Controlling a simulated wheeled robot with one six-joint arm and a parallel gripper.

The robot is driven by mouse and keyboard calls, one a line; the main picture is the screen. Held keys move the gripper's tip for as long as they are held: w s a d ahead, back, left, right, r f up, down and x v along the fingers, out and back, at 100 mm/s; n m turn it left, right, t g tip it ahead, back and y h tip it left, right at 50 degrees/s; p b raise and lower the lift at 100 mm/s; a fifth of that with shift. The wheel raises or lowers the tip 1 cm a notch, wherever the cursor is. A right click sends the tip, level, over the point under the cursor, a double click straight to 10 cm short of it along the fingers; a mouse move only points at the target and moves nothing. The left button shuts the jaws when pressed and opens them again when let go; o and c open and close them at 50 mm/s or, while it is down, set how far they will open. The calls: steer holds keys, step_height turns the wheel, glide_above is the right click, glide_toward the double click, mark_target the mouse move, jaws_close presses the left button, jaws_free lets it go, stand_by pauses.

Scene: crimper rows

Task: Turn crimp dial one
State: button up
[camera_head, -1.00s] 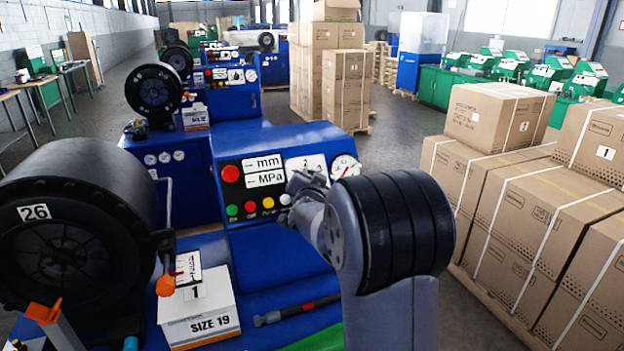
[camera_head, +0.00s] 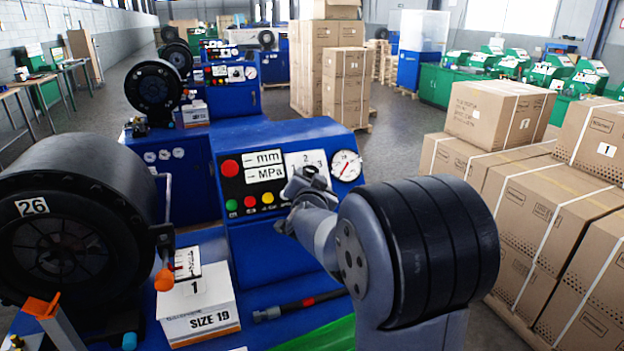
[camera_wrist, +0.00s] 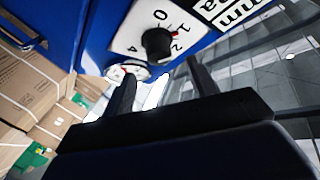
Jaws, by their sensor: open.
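The crimp dial is a black knob (camera_wrist: 158,44) with a red mark on a white plate (camera_wrist: 140,30) numbered around it, in the wrist view. In the head view the plate (camera_head: 307,160) shows its upper part on the blue machine's panel, and my gripper hides the knob. My gripper (camera_wrist: 160,82) is open, its two dark fingers pointing toward the panel. The knob lies ahead of the gap between the fingertips, with nothing held. In the head view my gripper (camera_head: 308,182) is in front of the plate's lower part; contact cannot be told there.
The panel (camera_head: 250,182) also carries a red button (camera_head: 230,168), small coloured buttons and a gauge (camera_head: 346,165) just right of the plate. A SIZE 19 box (camera_head: 198,308) and a black crimp head (camera_head: 75,220) stand left. Strapped cartons (camera_head: 550,200) stand right.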

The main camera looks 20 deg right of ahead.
mark_target(312, 173)
steer(key=v, duration=0.6)
stand_by(0.3)
steer(key=p+x, duration=0.1)
steer(key=x, duration=1)
steer(key=shift+s, duration=0.1)
